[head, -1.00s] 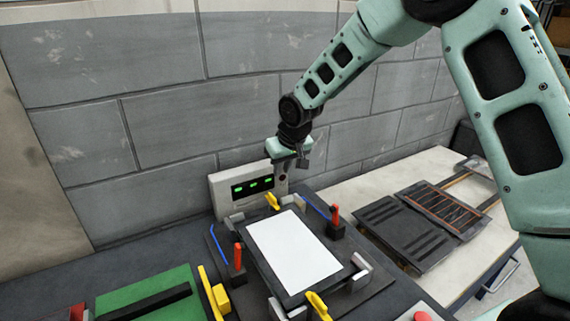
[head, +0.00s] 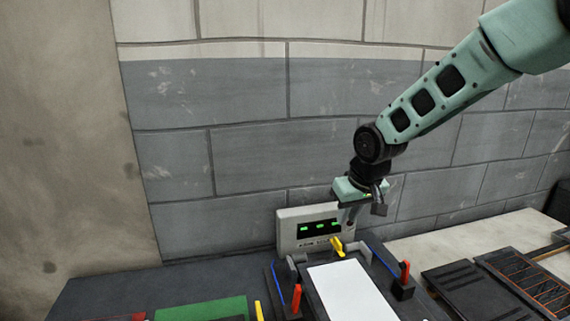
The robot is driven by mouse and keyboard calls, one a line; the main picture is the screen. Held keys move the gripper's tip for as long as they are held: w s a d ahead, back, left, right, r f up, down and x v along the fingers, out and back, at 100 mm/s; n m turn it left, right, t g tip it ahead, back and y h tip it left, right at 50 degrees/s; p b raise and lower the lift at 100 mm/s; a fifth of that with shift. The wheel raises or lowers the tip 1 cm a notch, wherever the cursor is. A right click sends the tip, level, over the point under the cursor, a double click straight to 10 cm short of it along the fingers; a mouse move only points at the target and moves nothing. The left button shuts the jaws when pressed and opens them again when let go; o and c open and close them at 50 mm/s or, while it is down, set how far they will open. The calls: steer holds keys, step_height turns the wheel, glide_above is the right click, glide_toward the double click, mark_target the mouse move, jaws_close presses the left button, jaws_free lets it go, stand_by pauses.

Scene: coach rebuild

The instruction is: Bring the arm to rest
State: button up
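My gripper (head: 366,205) hangs from my green arm at centre right in the head view. It is in front of the grey wall, at the right edge of a pale box with green lights (head: 315,227). Its fingers are small and partly hidden, so I cannot tell whether they are open or shut. I see nothing clearly held in it. Below it is a fixture with a white plate (head: 350,293), cut off by the bottom edge of the picture.
Red-handled clamps (head: 405,272) and a yellow clamp (head: 337,245) stand around the white plate. A green board (head: 203,310) lies at the bottom left. Dark slatted panels (head: 470,290) lie on the pale bench at right. The wall (head: 240,150) closes off the back.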

steer(key=s+a+r+n+g, duration=0.1)
steer(key=s+a, duration=0.2)
steer(key=s, duration=0.6)
steer(key=s+a+r+n+g, duration=0.1)
steer(key=s+a+n, duration=0.15)
steer(key=s, duration=0.75)
steer(key=s+d+n+g, duration=0.1)
steer(key=s, duration=1.4)
steer(key=shift+s+d+f+g+h, duration=0.25)
steer(key=shift+d+f+g+h, duration=0.05)
steer(key=shift+f, duration=0.1)
